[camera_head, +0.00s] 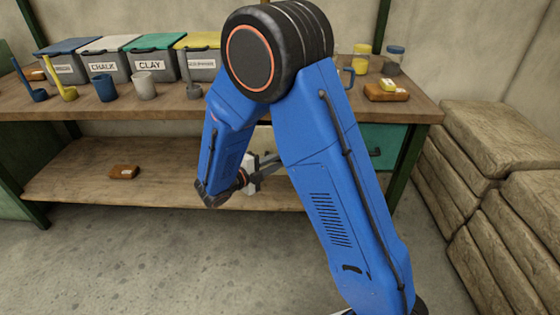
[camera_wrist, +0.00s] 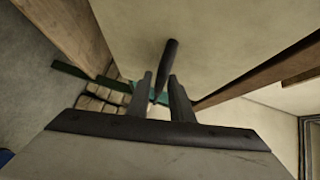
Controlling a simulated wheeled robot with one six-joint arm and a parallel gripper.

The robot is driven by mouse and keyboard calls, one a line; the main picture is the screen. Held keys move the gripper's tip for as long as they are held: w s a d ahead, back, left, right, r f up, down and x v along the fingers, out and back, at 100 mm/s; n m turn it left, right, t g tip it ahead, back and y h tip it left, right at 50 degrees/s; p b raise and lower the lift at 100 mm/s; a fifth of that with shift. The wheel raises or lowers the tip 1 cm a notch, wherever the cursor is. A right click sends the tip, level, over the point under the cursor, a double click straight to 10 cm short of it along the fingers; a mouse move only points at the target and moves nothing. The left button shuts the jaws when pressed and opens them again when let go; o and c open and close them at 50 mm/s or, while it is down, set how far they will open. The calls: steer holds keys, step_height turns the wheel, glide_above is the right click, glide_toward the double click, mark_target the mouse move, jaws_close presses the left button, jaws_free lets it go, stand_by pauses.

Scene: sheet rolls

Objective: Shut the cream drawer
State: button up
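The cream drawer (camera_head: 264,139) is under the workbench top, mostly hidden behind my arm in the head view. Its pale front (camera_wrist: 220,50) fills the upper middle of the wrist view, with a dark bar handle (camera_wrist: 170,50) on it. My gripper (camera_head: 275,163) is in front of the drawer area, below the bench top. In the wrist view its two fingers (camera_wrist: 161,82) are apart, with the near end of the handle seen between them. Gaps show beside the handle, so no grip is visible. How far out the drawer stands is hidden.
A teal drawer (camera_head: 383,147) with a dark handle is to the right. The bench top (camera_head: 130,107) holds labelled bins, cups and jars. A brown block (camera_head: 124,172) lies on the lower shelf (camera_head: 80,185). Stacked sacks (camera_head: 490,150) stand at the right. Floor at left front is clear.

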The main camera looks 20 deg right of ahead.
steer(key=shift+w+d+f, duration=0.1)
steer(key=shift+w+d, duration=0.2)
steer(key=shift+d, duration=0.3)
steer(key=shift+c, duration=0.7)
jaws_close()
steer(key=w, duration=0.2)
steer(key=w+d, duration=0.1)
steer(key=w, duration=0.1)
steer(key=shift+w+d, duration=0.1)
steer(key=shift+o, duration=0.7)
jaws_free()
steer(key=v, duration=1.7)
steer(key=shift+s, duration=0.2)
